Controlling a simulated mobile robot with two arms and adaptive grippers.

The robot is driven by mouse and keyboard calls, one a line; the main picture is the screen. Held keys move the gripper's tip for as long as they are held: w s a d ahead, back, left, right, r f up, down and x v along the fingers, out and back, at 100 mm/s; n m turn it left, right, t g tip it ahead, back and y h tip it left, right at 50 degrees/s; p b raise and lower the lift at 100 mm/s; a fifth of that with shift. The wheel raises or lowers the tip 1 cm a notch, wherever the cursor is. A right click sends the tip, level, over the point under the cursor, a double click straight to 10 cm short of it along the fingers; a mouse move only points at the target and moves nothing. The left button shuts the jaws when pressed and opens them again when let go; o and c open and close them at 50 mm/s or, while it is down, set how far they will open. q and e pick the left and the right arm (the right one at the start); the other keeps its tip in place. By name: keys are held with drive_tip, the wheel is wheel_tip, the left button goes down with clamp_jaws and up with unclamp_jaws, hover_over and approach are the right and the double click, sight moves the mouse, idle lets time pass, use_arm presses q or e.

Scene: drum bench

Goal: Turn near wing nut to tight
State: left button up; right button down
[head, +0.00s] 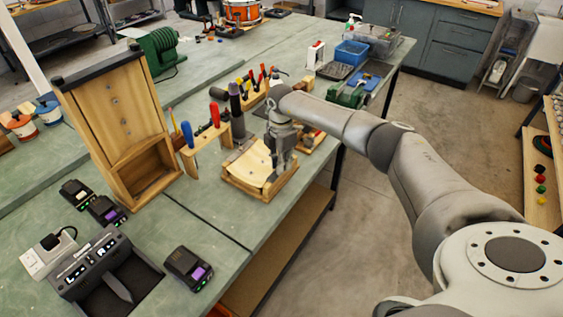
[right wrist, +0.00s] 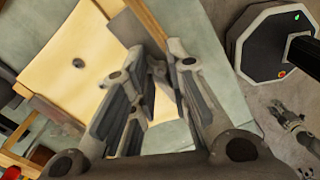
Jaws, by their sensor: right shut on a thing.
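My right gripper (head: 277,172) points down over the right part of a small wooden cradle (head: 235,187) that holds a pale curved sheet (head: 250,166). In the right wrist view the fingers of my right gripper (right wrist: 158,70) stand at the edge of the pale sheet (right wrist: 75,60). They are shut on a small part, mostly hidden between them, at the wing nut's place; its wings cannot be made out. A small grey gripper, seemingly my left (right wrist: 291,117), shows far off over the floor in the right wrist view; its jaws are too small to judge.
A wooden rack with screwdrivers (head: 206,147) and a tall wooden stand (head: 116,111) are left of the cradle. Black devices (head: 188,268) lie at the front left. A green tool (head: 347,96) and blue bin (head: 351,52) are farther back.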

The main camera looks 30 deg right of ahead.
drive_tip(key=c, duration=1.5)
unclamp_jaws()
wheel_tip(320, 180, up, 12)
